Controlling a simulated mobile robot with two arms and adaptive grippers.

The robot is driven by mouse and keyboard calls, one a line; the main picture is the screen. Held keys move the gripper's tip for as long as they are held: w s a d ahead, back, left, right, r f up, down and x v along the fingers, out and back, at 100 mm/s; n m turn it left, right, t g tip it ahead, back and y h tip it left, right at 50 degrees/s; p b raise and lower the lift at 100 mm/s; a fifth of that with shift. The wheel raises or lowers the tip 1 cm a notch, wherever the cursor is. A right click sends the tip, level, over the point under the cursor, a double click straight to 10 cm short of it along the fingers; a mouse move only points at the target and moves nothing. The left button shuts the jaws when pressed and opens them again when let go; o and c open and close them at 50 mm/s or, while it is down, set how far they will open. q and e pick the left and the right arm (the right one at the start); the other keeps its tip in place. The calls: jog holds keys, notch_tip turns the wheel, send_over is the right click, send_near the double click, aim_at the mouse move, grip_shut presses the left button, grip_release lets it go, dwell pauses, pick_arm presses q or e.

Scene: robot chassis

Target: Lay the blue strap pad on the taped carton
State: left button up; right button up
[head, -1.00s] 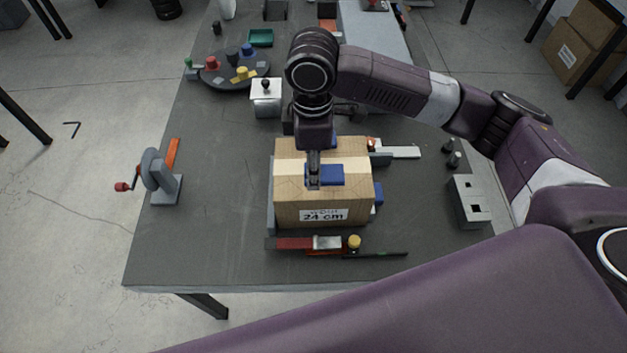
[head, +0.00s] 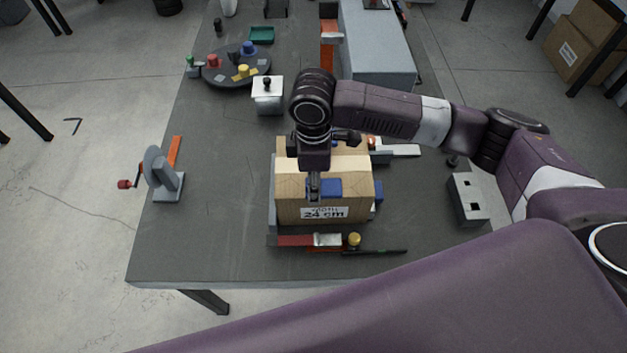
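The taped carton (head: 290,190) stands on the dark table, with a pale tape strip across its top and a "24 cm" label on its near side. My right gripper (head: 313,192) points down over the carton's near top edge. It appears shut on the left end of the blue strap pad (head: 331,188); the fingertips are small and partly hidden. The pad is over the near part of the carton top; I cannot tell whether it touches. My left gripper is not in view.
A red-handled tool (head: 295,240) and a dark rod (head: 375,252) lie before the carton. A grey slotted block (head: 468,199) stands right, a cranked device (head: 160,178) left. A white box (head: 267,95) and round tray (head: 237,66) are behind. The table's front left is clear.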

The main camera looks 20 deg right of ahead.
jog(key=shift+o, duration=1.1)
jog(key=shift+r, duration=0.2)
notch_tip(320, 180, up, 12)
jog(key=b, duration=0.2)
jog(key=shift+b, duration=0.3)
jog(key=shift+f, duration=0.1)
